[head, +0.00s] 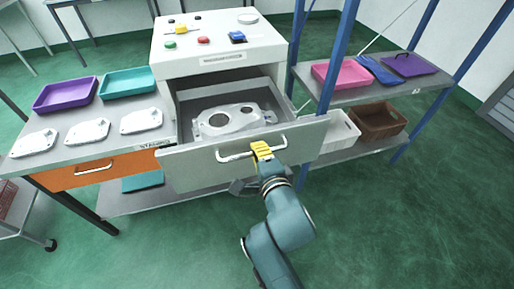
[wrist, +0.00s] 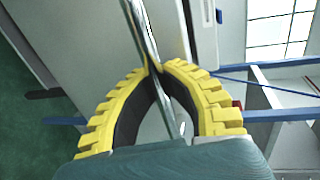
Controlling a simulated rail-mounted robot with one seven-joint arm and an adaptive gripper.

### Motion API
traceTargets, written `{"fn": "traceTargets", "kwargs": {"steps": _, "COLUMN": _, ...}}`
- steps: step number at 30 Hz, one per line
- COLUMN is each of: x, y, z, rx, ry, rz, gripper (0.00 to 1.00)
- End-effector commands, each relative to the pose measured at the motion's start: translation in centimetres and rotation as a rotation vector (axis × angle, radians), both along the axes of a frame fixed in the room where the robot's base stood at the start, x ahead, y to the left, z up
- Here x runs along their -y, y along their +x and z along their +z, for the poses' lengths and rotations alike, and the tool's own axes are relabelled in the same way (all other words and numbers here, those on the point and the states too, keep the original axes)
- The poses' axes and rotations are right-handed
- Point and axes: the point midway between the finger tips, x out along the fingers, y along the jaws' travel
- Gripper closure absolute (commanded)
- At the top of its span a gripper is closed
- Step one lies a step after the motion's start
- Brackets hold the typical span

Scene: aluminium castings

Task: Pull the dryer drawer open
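The dryer is a white cabinet (head: 222,45) with buttons on its top. Its grey drawer (head: 195,172) stands pulled out toward me, and its inside shows. A grey metal casting (head: 230,122) lies in the drawer. A silver bar handle (head: 235,156) runs along the drawer front. My gripper (head: 261,150), with yellow ridged fingers, is at the right part of this handle. In the wrist view the fingers of my gripper (wrist: 158,72) close from both sides on the handle bar (wrist: 143,30), which passes between their tips.
A bench on the left holds a purple tray (head: 65,94), a teal tray (head: 127,82) and white cast plates (head: 88,131); an orange drawer (head: 72,174) is below. A blue-post rack (head: 335,60) with a pink tray (head: 341,73) stands close on the right. Green floor is free at front right.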

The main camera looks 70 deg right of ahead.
Motion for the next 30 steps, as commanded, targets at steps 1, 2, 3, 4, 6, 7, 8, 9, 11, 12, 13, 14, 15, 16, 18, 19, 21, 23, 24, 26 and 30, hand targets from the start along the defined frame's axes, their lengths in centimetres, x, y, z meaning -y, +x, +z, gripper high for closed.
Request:
{"fn": "traceTargets", "kwargs": {"steps": 1, "x": -0.1, "y": -0.1, "z": 0.2, "rx": 0.003, "ry": -0.004, "rz": 0.0, "gripper": 1.0}}
{"fn": "traceTargets", "kwargs": {"steps": 2, "x": -0.1, "y": 0.0, "z": 0.3, "rx": 0.004, "ry": -0.004, "rz": 0.0, "gripper": 0.97}}
{"fn": "traceTargets", "kwargs": {"steps": 3, "x": -0.1, "y": 0.0, "z": 0.3, "rx": 0.004, "ry": -0.004, "rz": 0.0, "gripper": 0.89}}
{"fn": "traceTargets", "kwargs": {"steps": 4, "x": 0.0, "y": 0.0, "z": 0.3, "rx": 0.004, "ry": -0.004, "rz": 0.0, "gripper": 0.83}}
{"fn": "traceTargets", "kwargs": {"steps": 6, "x": 0.0, "y": 0.0, "z": 0.2, "rx": 0.004, "ry": -0.003, "rz": 0.0, "gripper": 0.7}}
{"fn": "traceTargets", "kwargs": {"steps": 7, "x": 0.0, "y": 0.0, "z": 0.2, "rx": 0.004, "ry": -0.003, "rz": 0.0, "gripper": 0.64}}
{"fn": "traceTargets", "kwargs": {"steps": 8, "x": 0.0, "y": 0.0, "z": 0.2, "rx": 0.004, "ry": -0.003, "rz": 0.0, "gripper": 0.59}}
{"fn": "traceTargets", "kwargs": {"steps": 9, "x": 0.0, "y": 0.0, "z": 0.2, "rx": 0.004, "ry": -0.003, "rz": 0.0, "gripper": 0.59}}
{"fn": "traceTargets", "kwargs": {"steps": 11, "x": 0.0, "y": 0.0, "z": 0.2, "rx": 0.004, "ry": -0.003, "rz": 0.0, "gripper": 0.59}}
{"fn": "traceTargets", "kwargs": {"steps": 12, "x": 0.0, "y": 0.0, "z": 0.2, "rx": 0.003, "ry": -0.003, "rz": 0.0, "gripper": 0.59}}
{"fn": "traceTargets", "kwargs": {"steps": 13, "x": 0.0, "y": 0.0, "z": 0.2, "rx": 0.003, "ry": -0.003, "rz": 0.0, "gripper": 0.59}}
{"fn": "traceTargets", "kwargs": {"steps": 14, "x": 0.0, "y": 0.0, "z": 0.2, "rx": 0.003, "ry": -0.003, "rz": 0.0, "gripper": 0.59}}
{"fn": "traceTargets", "kwargs": {"steps": 15, "x": 0.0, "y": 0.0, "z": 0.2, "rx": 0.002, "ry": -0.003, "rz": 0.0, "gripper": 0.59}}
{"fn": "traceTargets", "kwargs": {"steps": 16, "x": -0.1, "y": -0.1, "z": 0.2, "rx": 0.002, "ry": -0.002, "rz": 0.0, "gripper": 0.59}}
{"fn": "traceTargets", "kwargs": {"steps": 18, "x": -0.3, "y": -0.2, "z": 0.2, "rx": 0.002, "ry": -0.002, "rz": 0.0, "gripper": 0.59}}
{"fn": "traceTargets", "kwargs": {"steps": 19, "x": -0.5, "y": -0.4, "z": 0.2, "rx": 0.001, "ry": -0.001, "rz": 0.001, "gripper": 0.59}}
{"fn": "traceTargets", "kwargs": {"steps": 21, "x": -1.4, "y": -1.0, "z": 0.4, "rx": 0.001, "ry": -0.001, "rz": 0.001, "gripper": 0.59}}
{"fn": "traceTargets", "kwargs": {"steps": 23, "x": -2.4, "y": -1.7, "z": 0.6, "rx": 0.001, "ry": -0.002, "rz": 0.002, "gripper": 0.59}}
{"fn": "traceTargets", "kwargs": {"steps": 24, "x": -3.2, "y": -2.3, "z": 0.8, "rx": 0.0, "ry": -0.002, "rz": 0.003, "gripper": 0.59}}
{"fn": "traceTargets", "kwargs": {"steps": 26, "x": -4.4, "y": -3.2, "z": 1.2, "rx": 0.001, "ry": -0.002, "rz": 0.003, "gripper": 0.59}}
{"fn": "traceTargets", "kwargs": {"steps": 30, "x": -7.1, "y": -5.2, "z": 1.9, "rx": 0.002, "ry": -0.002, "rz": 0.004, "gripper": 0.59}}
